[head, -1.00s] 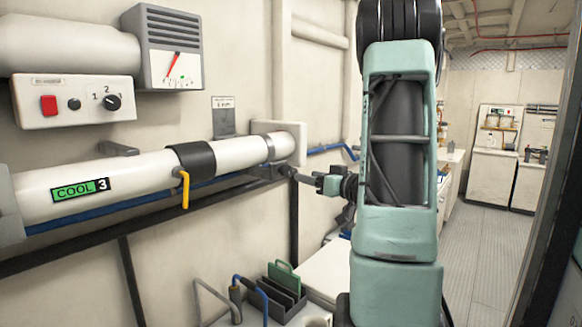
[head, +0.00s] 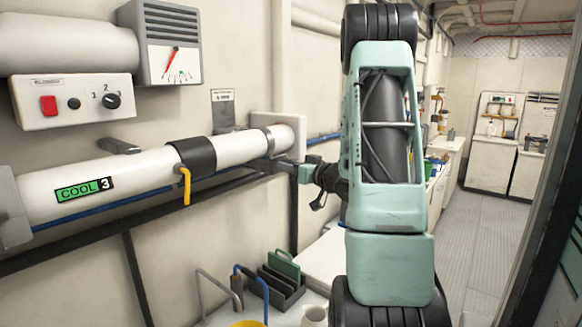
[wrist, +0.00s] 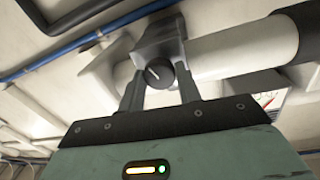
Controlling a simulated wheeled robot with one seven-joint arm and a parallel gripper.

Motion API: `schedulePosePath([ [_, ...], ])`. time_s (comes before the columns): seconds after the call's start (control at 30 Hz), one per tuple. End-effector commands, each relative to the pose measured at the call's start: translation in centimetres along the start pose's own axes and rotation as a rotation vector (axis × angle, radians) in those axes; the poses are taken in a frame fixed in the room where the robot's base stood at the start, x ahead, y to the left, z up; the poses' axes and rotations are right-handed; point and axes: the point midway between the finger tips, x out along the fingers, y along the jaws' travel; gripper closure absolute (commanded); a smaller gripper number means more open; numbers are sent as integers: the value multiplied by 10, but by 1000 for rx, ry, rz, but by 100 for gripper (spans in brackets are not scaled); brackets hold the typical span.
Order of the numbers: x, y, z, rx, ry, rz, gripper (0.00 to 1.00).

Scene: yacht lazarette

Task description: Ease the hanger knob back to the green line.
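The hanger knob (wrist: 158,73) is a small black round knob with a pale pointer mark, on a dark grey block (wrist: 160,38) beside a white pipe. In the wrist view it sits between the fingers of my gripper (wrist: 161,88). The fingers are apart, one either side of it; I cannot tell whether they touch it. In the head view my gripper (head: 298,174) is just under the pipe's far end, and the knob is hidden.
The white pipe (head: 120,180) with a COOL 3 label runs along the wall, with a yellow hook (head: 186,185) under it. A switch box (head: 72,101) is above. A dark rack (head: 280,287) stands below. The aisle floor (head: 480,225) at right is clear.

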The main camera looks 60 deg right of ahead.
Motion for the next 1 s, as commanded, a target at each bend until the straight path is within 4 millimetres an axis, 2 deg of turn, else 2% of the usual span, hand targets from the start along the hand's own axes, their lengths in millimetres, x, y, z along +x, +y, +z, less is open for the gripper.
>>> schedulePosePath([
  [0.27, 0, 0, 4, -42, 5, -2, 89],
  [0.7, 0, 0, 4, -321, 28, -4, 89],
  [1.0, 0, 0, 0, -350, 28, -2, 89],
])
